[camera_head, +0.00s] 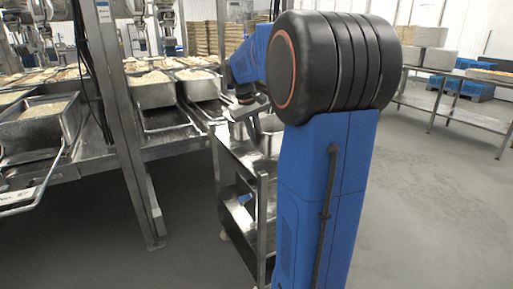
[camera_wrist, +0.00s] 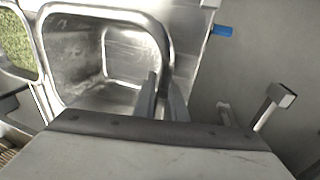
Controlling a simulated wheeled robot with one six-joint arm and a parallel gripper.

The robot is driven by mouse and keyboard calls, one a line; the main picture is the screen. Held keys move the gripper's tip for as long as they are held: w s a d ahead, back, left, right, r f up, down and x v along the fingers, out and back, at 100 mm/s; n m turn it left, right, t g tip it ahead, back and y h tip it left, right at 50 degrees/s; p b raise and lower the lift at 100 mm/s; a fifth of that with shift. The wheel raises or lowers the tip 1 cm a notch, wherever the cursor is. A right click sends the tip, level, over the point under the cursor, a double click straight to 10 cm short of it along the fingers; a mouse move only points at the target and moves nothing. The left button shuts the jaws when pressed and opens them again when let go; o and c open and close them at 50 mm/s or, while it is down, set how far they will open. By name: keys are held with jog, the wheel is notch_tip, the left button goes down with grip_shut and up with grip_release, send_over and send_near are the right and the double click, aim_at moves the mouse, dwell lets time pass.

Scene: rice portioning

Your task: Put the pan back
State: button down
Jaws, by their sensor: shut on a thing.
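An empty metal pan (camera_wrist: 78,72) fills the upper left of the wrist view. My gripper (camera_wrist: 163,92) is shut on the handle at the pan's right side. In the head view the pan (camera_head: 268,139) shows at the top of a metal cart, partly hidden behind my blue arm. My gripper (camera_head: 247,108) is small and dark there, and its fingertips are hard to make out. Whether the pan touches the cart top is hard to tell.
The metal cart (camera_head: 262,205) has open lower shelves. At the left, a rack (camera_head: 185,143) carries filled pans (camera_head: 150,90) beside a steel post (camera_head: 120,120). A container with green contents (camera_wrist: 12,52) shows at the wrist view's left.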

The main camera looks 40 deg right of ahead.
aim_at(256, 149)
jog(key=shift+a+x, duration=0.2)
jog(key=shift+x, duration=0.7)
jog(key=shift+a+x, duration=0.25)
jog(key=shift+x, duration=0.65)
jog(key=shift+f, duration=0.1)
jog(key=c, duration=1.8)
grip_release()
jog(key=shift+f, duration=0.1)
jog(key=v, duration=1.2)
jog(key=s+a+f+t, duration=0.1)
jog(key=s+a+f, duration=0.1)
jog(key=s+a, duration=0.5)
jog(key=s+a+f+n+t+y, duration=0.1)
jog(key=s+a+f+t, duration=0.1)
jog(key=s+a+f, duration=0.5)
jog(key=s+a+f+n+t+y, duration=0.1)
jog(key=s+a+f, duration=0.7)
jog(key=a, duration=0.4)
jog(key=shift+s+a+f+n+t+y, duration=0.3)
jog(key=shift+s+t+y, duration=0.1)
jog(key=shift+s, duration=0.45)
